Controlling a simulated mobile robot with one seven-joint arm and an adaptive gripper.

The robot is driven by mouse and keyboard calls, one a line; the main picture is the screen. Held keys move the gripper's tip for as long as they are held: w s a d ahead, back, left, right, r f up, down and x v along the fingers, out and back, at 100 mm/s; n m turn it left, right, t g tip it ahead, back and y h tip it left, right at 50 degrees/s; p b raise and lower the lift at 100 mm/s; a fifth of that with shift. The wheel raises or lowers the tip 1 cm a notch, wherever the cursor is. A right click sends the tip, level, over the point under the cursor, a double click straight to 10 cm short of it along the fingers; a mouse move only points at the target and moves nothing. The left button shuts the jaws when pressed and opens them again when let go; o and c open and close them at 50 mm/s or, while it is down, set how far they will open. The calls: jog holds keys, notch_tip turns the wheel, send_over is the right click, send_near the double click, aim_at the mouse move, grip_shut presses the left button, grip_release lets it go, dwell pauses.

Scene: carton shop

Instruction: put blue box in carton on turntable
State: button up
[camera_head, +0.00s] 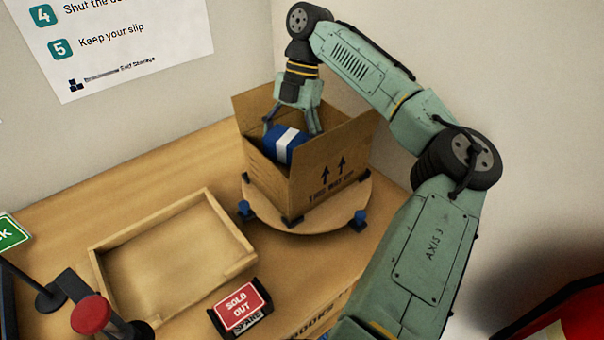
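The blue box (283,146) with a white band shows in the mouth of the open carton (318,190). Its lower part is hidden behind the carton's near walls. The carton stands on the round wooden turntable (310,226). My gripper (291,128) reaches down into the carton from above, with one finger on each side of the blue box. The fingers look closed against the box, and the box appears tilted. I cannot see whether the box touches the carton's bottom.
An empty wooden tray (172,262) lies left of the turntable. A red "SOLD OUT" sign (241,306) stands at the table's front. A red-topped post (91,314) is at the lower left. Blue knobs (359,219) sit around the turntable's edge. A wall stands close behind.

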notch_tip(320, 180, down, 10)
jog(key=shift+w+r+p, duration=0.1)
jog(key=shift+p, duration=1.1)
jog(key=o, duration=0.9)
jog(key=b+v, duration=0.2)
jog(key=v, duration=1)
jog(key=shift+b, duration=0.3)
